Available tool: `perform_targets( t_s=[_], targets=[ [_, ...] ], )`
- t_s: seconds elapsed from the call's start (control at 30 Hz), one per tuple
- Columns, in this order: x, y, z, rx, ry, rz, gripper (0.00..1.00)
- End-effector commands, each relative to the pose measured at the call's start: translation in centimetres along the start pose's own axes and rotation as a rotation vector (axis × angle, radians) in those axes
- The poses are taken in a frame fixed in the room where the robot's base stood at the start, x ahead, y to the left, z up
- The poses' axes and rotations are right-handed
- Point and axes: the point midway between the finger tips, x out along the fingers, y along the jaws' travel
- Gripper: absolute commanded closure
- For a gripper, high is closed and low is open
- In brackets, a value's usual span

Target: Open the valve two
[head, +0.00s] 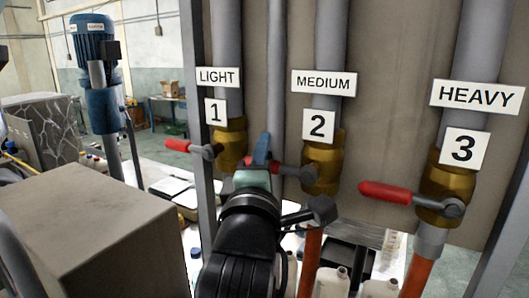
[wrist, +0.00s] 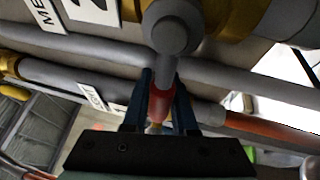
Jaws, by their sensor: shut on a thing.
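Valve two is a brass body (head: 322,165) on the middle grey pipe, under the MEDIUM sign and the white "2" plate. Its grey lever runs left from the valve toward my gripper (head: 262,150), roughly crosswise to the pipe. In the wrist view the lever's red grip (wrist: 160,104) lies between the two blue fingers of my gripper (wrist: 162,95), which are shut on it. The grey lever pivot (wrist: 172,28) shows above it.
Valve one (head: 230,145) is close on the left, its red lever (head: 177,145) pointing left. Valve three (head: 447,185) is on the right, its red lever (head: 385,192) also pointing left. White bottles (head: 332,283) stand below the pipes. A grey box (head: 90,225) fills the lower left.

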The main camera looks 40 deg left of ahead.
Motion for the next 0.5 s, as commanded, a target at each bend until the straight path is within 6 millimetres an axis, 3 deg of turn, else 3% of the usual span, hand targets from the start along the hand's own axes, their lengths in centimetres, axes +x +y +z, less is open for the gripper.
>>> perform_targets(
  t_s=[0.5],
  targets=[
    [-0.2, -0.9, 0.1, -0.117, 0.021, -0.047, 1.00]
  ],
)
